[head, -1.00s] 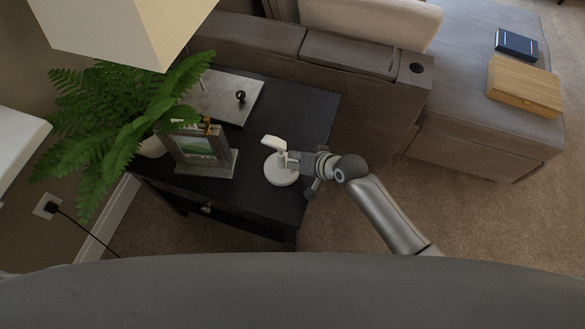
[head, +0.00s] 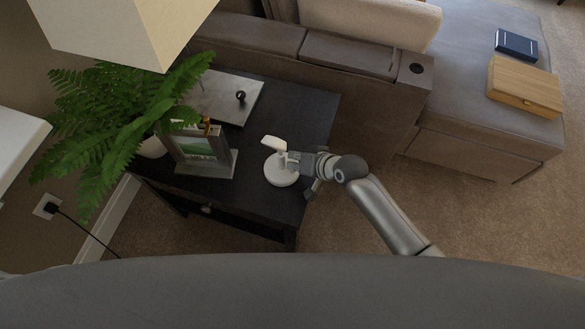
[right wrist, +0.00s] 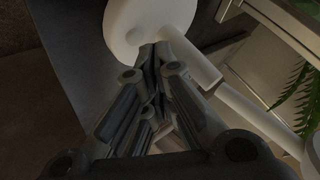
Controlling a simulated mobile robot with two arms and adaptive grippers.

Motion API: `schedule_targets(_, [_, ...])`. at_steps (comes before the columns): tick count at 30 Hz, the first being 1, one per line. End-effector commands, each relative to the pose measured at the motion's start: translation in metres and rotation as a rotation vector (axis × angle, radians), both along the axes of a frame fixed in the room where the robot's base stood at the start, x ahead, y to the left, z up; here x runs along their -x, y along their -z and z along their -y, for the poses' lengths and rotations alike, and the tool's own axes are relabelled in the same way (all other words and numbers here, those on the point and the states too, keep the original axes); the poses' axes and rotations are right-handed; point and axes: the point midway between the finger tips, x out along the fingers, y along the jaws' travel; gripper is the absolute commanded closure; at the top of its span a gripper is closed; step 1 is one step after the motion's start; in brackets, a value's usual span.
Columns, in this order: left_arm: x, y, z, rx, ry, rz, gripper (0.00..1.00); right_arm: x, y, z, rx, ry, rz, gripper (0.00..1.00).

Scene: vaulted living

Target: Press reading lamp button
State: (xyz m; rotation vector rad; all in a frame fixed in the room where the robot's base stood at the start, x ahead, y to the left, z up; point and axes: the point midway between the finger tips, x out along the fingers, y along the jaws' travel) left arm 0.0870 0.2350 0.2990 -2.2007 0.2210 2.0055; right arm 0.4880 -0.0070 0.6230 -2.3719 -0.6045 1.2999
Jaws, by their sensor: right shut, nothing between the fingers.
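The white reading lamp (head: 282,169) stands on the dark side table (head: 262,205), with a round base, a stem and a small head. In the right wrist view its round base (right wrist: 178,14) is at the top and its stem (right wrist: 254,112) runs down to the right. A small grey round spot, perhaps the button (right wrist: 135,37), shows on the base. My right gripper (head: 292,161) is shut and empty beside the stem. In the right wrist view its fingertips (right wrist: 154,52) are at the base's edge, close to the spot; I cannot tell whether they touch. My left gripper is out of view.
A picture frame (head: 198,150) and a fern (head: 115,115) stand left of the lamp. A pale board with a black knob (head: 240,96) lies behind. A large lampshade (head: 130,28) hangs over the upper left. The sofa (head: 345,60) borders the table's back and right.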

Motion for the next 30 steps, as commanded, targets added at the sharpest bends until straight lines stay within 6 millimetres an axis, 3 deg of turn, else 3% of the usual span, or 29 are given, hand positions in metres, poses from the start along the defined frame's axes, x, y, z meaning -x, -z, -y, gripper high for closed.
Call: schedule_targets(30, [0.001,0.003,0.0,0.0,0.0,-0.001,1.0,0.0,0.011,0.0,0.0,-0.001,-0.001,1.0])
